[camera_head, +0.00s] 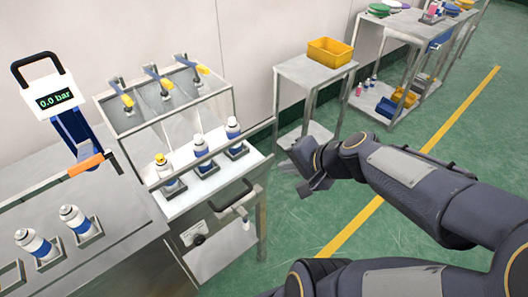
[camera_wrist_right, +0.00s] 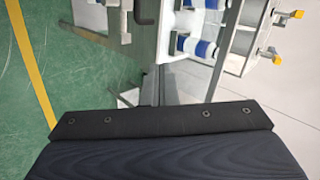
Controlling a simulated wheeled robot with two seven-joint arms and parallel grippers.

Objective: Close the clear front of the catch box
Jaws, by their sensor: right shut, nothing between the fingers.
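The catch box (camera_head: 165,102) appears to be the metal-framed stand with a glassy top and three yellow-tipped valves (camera_head: 127,101). A black handle (camera_head: 231,197) sits low on the front. The clear panel is hard to make out, so I cannot tell how far it stands open. My right gripper (camera_head: 303,172) is shut and empty, to the right of the box and apart from it. The bottles also show in the right wrist view (camera_wrist_right: 196,47). My left gripper is not in view.
A steel bench (camera_head: 110,255) with white-blue bottles and a gauge unit (camera_head: 55,98) reading 0.0 bar is at left. A table with a yellow bin (camera_head: 330,52) stands behind my right gripper. The green floor (camera_head: 300,235) right of the box is free.

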